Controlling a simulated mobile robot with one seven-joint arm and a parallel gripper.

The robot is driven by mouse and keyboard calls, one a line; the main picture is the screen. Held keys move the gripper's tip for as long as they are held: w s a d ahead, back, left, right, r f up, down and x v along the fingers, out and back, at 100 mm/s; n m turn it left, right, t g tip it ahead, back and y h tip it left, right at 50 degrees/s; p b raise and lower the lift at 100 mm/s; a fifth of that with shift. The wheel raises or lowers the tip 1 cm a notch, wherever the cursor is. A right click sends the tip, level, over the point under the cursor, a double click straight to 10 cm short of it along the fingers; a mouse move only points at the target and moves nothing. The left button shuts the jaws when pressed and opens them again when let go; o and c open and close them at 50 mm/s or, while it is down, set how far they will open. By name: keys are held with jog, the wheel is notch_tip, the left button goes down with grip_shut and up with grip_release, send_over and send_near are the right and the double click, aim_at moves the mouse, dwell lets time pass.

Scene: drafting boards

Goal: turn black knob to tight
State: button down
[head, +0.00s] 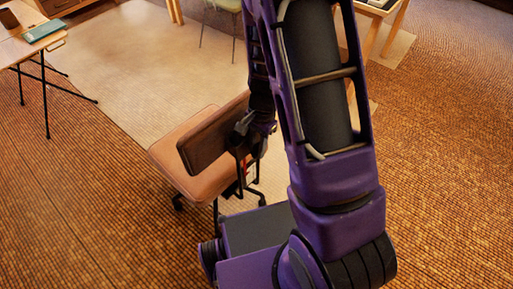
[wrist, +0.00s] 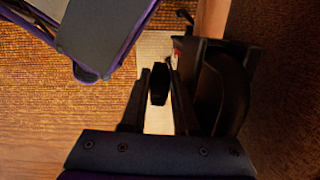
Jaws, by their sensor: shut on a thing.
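The black knob (wrist: 159,84) shows in the wrist view as a small dark piece between the two fingers of my gripper (wrist: 160,78). The fingers stand on either side of it and are shut on it. In the head view my gripper (head: 241,135) is at the back of a brown office chair (head: 175,165), close to its backrest (head: 205,143). The knob cannot be made out in the head view. Any tight mark and the knob's turned angle are too dark to read.
A wooden table (head: 22,45) with thin black legs stands at the upper left, with a teal item (head: 44,31) on it. A pale rug (head: 135,60) lies under the chair. The woven floor (head: 450,150) at right is clear.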

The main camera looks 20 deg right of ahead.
jog(key=g+y, duration=0.2)
jog(key=y, duration=0.1)
jog(key=d+y, duration=0.1)
jog(key=shift+w+g+y, duration=0.3)
jog(key=shift+w+g, duration=0.05)
jog(key=shift+g, duration=0.05)
jog(key=g+y, duration=0.1)
jog(key=y, duration=0.1)
jog(key=g+y, duration=0.1)
jog(key=y, duration=0.1)
jog(key=shift+w+d+f+g+y+b, duration=0.2)
jog(key=shift+d+g+y+b, duration=0.1)
jog(key=shift+d+b, duration=0.1)
jog(key=g+y, duration=0.2)
jog(key=y, duration=0.1)
jog(key=g+y, duration=0.1)
jog(key=shift+w+d+f+y, duration=0.15)
jog(key=shift+d+f+y, duration=0.1)
jog(key=shift+f+y, duration=0.15)
jog(key=shift+w+d+f+g+y, duration=0.15)
jog(key=shift+g+y, duration=0.5)
jog(key=shift+y, duration=0.45)
jog(key=shift+s+f+g+y, duration=0.15)
jog(key=shift+g+y, duration=0.5)
jog(key=shift+y, duration=0.45)
jog(key=shift+w+g+y, duration=0.1)
jog(key=shift+g+y, duration=0.2)
jog(key=shift+g, duration=0.1)
